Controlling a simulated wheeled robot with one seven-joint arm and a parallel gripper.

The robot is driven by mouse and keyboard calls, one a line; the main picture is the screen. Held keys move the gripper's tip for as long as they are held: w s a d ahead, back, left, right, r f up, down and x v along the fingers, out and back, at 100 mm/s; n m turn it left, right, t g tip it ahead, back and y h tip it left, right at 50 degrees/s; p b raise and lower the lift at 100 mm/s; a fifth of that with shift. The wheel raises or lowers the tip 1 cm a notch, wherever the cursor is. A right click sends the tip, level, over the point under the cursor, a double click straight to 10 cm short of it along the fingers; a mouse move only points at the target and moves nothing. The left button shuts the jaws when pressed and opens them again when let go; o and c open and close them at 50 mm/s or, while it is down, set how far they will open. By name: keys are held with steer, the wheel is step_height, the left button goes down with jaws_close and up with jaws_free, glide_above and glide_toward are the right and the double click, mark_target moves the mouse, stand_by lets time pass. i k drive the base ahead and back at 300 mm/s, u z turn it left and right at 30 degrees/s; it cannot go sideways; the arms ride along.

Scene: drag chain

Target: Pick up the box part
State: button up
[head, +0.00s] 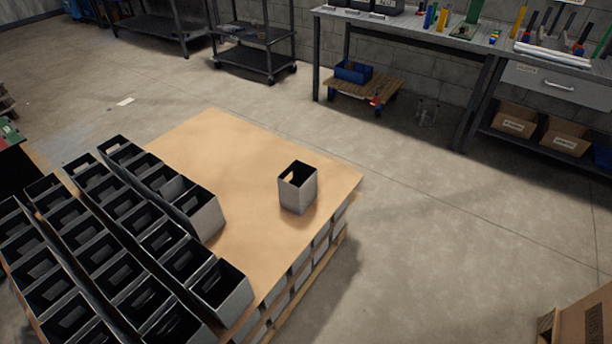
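A single grey open-topped box part (297,193) stands upright on the tan sheet (240,160) that tops a stack, near its right edge. It has a dark inside and a handle hole in one wall. Bare sheet surrounds it, and nothing touches it. Rows of similar grey boxes (206,217) stand close together on the left of the same sheet. My gripper is not in this view.
The stack shows layers of boxes under the sheet. A workbench (490,50) with tools stands at the back right, and dark shelf carts (255,55) at the back. A cardboard box (585,322) sits bottom right. The floor (450,230) right of the stack is clear.

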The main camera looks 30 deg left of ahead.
mark_target(296, 195)
steer(key=u, duration=0.45)
steer(key=i, duration=0.9)
steer(key=u, duration=0.7)
